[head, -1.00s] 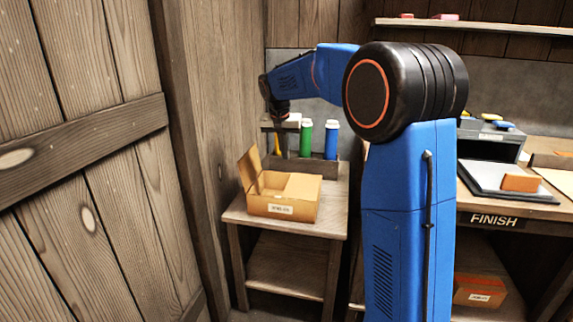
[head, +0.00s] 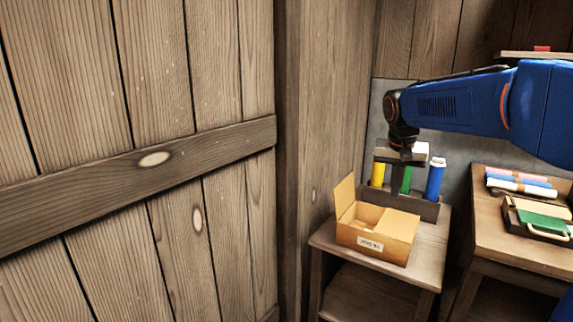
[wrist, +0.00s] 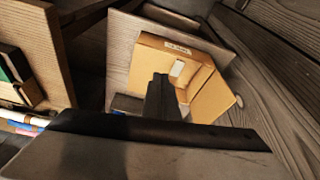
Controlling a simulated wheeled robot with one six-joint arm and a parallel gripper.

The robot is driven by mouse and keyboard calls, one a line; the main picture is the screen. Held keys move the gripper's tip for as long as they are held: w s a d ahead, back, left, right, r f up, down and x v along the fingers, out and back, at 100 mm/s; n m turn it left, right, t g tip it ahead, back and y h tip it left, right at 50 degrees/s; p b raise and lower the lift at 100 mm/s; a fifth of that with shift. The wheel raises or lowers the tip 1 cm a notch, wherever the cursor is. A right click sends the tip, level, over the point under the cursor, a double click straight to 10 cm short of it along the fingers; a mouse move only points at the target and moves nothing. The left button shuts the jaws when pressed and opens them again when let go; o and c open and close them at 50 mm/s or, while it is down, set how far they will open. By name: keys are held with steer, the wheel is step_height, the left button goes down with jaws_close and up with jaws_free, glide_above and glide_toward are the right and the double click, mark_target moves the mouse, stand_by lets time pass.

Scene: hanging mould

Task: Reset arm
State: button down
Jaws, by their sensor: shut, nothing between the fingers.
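My gripper (head: 394,188) points down over the small side table, in front of the bottle rack and above the back of the open cardboard box (head: 372,240). Its fingers are together with nothing between them. In the wrist view my gripper (wrist: 162,92) shows dark and shut, with the cardboard box (wrist: 155,62) beyond it. I cannot tell the exact gap between fingertips and box.
The rack (head: 428,210) holds a yellow, a green and a blue bottle (head: 436,178). The small table (head: 427,268) stands by a wooden wall. A workbench (head: 484,240) at right carries coloured rolls (head: 520,181) and a green-topped tray. A plank door (head: 90,240) fills the left.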

steer(key=s+a+f+n, duration=0.1)
steer(key=s+f, duration=0.3)
steer(key=s, duration=0.7)
steer(key=s+f+n+t+y, duration=0.1)
steer(key=s+f, duration=0.4)
steer(key=s, duration=0.7)
steer(key=s+a+f+n, duration=0.1)
steer(key=s+f, duration=0.3)
steer(key=s, duration=0.7)
steer(key=shift+s+a+f+n+t+y, duration=0.3)
steer(key=shift+a+f+n+t, duration=0.1)
steer(key=shift+n, duration=0.5)
steer(key=shift+w, duration=0.1)
